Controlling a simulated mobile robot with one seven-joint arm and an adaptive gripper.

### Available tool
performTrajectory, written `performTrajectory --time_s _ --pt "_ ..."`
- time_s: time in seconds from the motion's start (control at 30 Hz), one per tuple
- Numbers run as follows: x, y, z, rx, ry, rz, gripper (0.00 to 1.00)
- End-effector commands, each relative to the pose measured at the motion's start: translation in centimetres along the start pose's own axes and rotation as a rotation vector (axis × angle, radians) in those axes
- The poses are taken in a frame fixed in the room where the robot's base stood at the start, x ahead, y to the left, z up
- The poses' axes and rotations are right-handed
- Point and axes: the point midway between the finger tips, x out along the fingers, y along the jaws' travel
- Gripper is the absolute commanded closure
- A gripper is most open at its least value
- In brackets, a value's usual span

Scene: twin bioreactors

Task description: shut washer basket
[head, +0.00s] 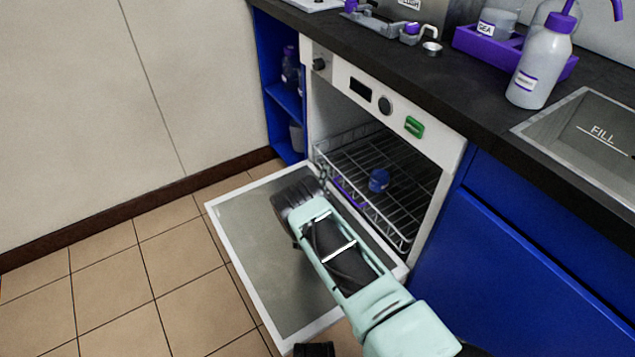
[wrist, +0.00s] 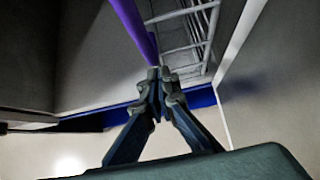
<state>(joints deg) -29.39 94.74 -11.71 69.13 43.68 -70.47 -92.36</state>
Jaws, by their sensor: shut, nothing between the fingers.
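The washer basket (head: 404,240) is a wire rack low in the open washer. Its front lies close to the mouth of the chamber, and a purple bar (head: 349,194) runs along that front. My arm hides part of it. In the wrist view, the purple bar (wrist: 135,28) and the basket wires (wrist: 190,35) are just beyond my gripper (wrist: 158,76). My gripper is shut and empty, its tips close to the bar; I cannot tell whether they touch. In the head view the fingertips are hidden.
The washer door (head: 262,262) is folded down, with my arm above it. A blue cabinet (head: 510,265) stands right of the washer and blue shelves (head: 284,99) left. The counter (head: 450,95) above carries a bottle (head: 540,68). The tiled floor at left is clear.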

Motion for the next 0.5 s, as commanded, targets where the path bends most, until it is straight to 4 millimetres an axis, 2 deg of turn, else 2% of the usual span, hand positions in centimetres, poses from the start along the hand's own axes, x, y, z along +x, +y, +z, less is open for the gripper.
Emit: performTrajectory --time_s 0.5 --pt "0.64 -0.01 0.69 0.001 0.0 -0.001 1.0"
